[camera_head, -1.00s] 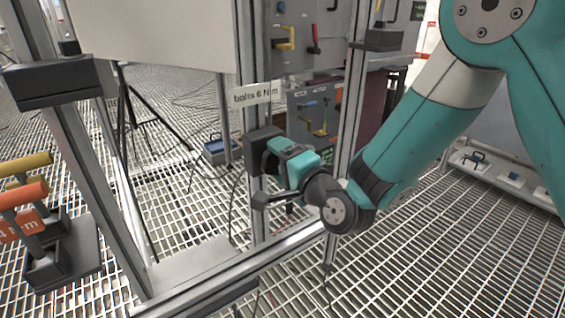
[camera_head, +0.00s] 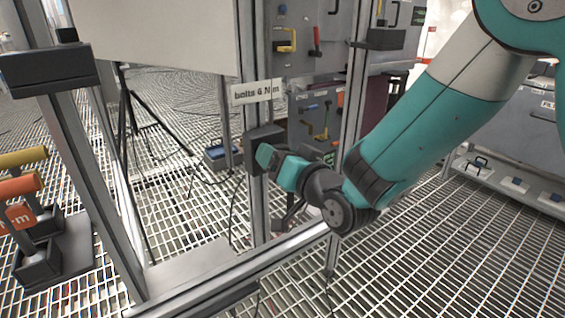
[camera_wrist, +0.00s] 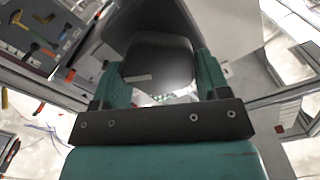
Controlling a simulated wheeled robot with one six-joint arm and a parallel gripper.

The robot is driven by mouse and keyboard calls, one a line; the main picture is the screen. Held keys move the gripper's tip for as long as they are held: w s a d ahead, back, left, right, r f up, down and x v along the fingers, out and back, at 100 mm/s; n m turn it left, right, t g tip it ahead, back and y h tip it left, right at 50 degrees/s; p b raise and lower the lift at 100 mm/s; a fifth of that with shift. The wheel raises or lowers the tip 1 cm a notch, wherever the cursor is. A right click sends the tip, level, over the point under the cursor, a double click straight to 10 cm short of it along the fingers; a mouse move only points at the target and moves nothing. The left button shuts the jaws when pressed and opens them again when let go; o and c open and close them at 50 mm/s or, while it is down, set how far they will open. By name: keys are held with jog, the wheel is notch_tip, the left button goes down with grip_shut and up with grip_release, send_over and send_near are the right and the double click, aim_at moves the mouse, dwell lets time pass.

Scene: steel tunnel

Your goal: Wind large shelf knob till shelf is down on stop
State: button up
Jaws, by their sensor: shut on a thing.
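The knob (camera_wrist: 157,62) is a large dark, rounded block between my two teal fingers in the wrist view. My gripper (camera_head: 268,157) is shut on it, beside the upright metal post. In the head view a dark block (camera_head: 262,137) shows at the post behind my gripper; my fingers partly hide it. I cannot clearly tell which surface is the shelf; a flat grey plate (camera_head: 190,272) lies low inside the frame. The stop cannot be made out.
A sign reading "bolts 6 Nm" (camera_head: 257,92) hangs just above my gripper. A second post (camera_head: 352,110) stands close to its right. Yellow and orange handled tools (camera_head: 20,185) stand at the left. A tool board (camera_head: 310,35) is behind. Grating floor lies open at right.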

jog(key=n+b, duration=0.2)
jog(key=n, duration=0.2)
jog(key=n+b, duration=0.2)
jog(key=n, duration=0.2)
jog(key=n+b, duration=0.2)
jog(key=n, duration=0.2)
jog(key=shift+s+a+f, duration=0.2)
jog(key=shift+a, duration=0.1)
jog(key=shift+n, duration=0.3)
jog(key=o, duration=0.9)
